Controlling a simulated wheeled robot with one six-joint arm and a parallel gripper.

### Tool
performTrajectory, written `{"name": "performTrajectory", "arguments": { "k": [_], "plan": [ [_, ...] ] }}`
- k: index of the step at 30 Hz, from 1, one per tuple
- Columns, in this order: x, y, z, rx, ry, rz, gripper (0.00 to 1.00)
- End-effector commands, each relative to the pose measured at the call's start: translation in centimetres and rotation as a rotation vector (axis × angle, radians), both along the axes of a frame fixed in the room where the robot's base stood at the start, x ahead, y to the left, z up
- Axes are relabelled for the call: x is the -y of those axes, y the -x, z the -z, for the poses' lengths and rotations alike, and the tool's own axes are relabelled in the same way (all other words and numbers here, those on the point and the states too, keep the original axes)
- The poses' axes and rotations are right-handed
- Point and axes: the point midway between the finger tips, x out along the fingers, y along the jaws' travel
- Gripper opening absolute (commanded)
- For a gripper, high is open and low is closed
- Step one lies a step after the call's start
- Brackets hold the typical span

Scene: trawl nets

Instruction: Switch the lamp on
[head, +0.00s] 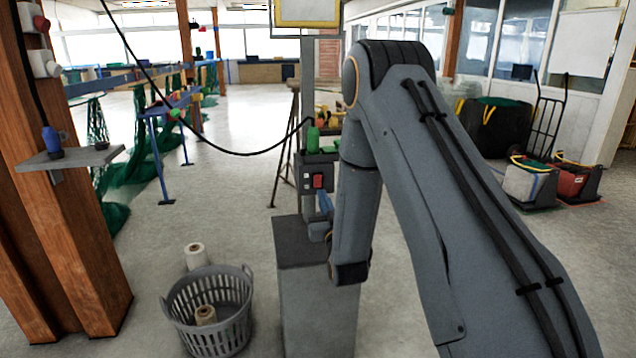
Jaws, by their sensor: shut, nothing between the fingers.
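A dark switch box (313,178) with a red rocker switch (318,181) is fixed to a grey post above a grey pedestal (318,305). A yellow-framed pale panel (307,10), possibly the lamp, is at the top of this post and cut off by the picture edge. I cannot tell if it is lit. My gripper (325,204) is just below the red switch, its bluish fingers shut and empty. I cannot tell whether the fingertips touch the box. My arm hides part of the pedestal and the area to the right of the post.
A green object (313,139) sits on a small ledge above the switch box. A black cable (205,147) hangs to the post. A grey basket (212,310) and a white spool (195,256) stand left of the pedestal. A wooden post (60,220) with a shelf stands at left.

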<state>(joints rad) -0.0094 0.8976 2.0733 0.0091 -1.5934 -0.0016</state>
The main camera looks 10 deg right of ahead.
Motion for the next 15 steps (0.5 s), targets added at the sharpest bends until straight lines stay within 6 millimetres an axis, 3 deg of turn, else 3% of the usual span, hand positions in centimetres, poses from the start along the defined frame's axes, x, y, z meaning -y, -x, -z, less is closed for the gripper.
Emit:
{"name": "performTrajectory", "arguments": {
  "k": [9, 15],
  "plan": [
    [0.0, -5.6, -1.2, 0.000, 0.000, 0.000, 0.00],
    [0.0, -7.5, -1.4, -0.001, 0.000, 0.000, 0.00]
  ]
}}
